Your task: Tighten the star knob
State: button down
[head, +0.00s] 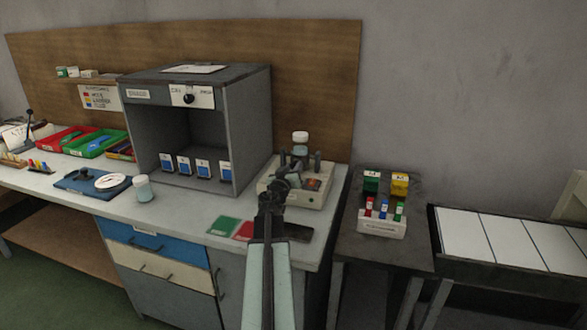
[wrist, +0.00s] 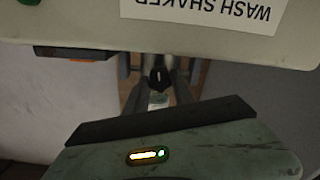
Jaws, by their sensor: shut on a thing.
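The wash shaker (head: 297,199) is a beige box with grey posts and a small orange panel, at the right end of the bench. A clear jar with a white lid (head: 300,137) stands up at its top. My gripper (head: 281,181) reaches to the shaker's front from the near side, and it hides part of it. In the wrist view the shaker (wrist: 85,22) is upside down with its label. The small black knob (wrist: 158,80) with a white mark sits between the fingers, and my gripper is shut on it. Its star shape is hard to make out.
A grey cabinet (head: 259,130) with several blue-labelled packs stands left of the shaker. A green card (head: 223,226) and a red card lie in front. Another jar (head: 142,188) stands further left. A dark side table (head: 350,247) with small bottles is at right.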

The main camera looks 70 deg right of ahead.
dwell(0.3)
jog(key=c, duration=1.1)
grip_release()
jog(key=a, duration=0.7)
jog(key=shift+s+a, duration=0.25)
jog(key=shift+a, duration=0.15)
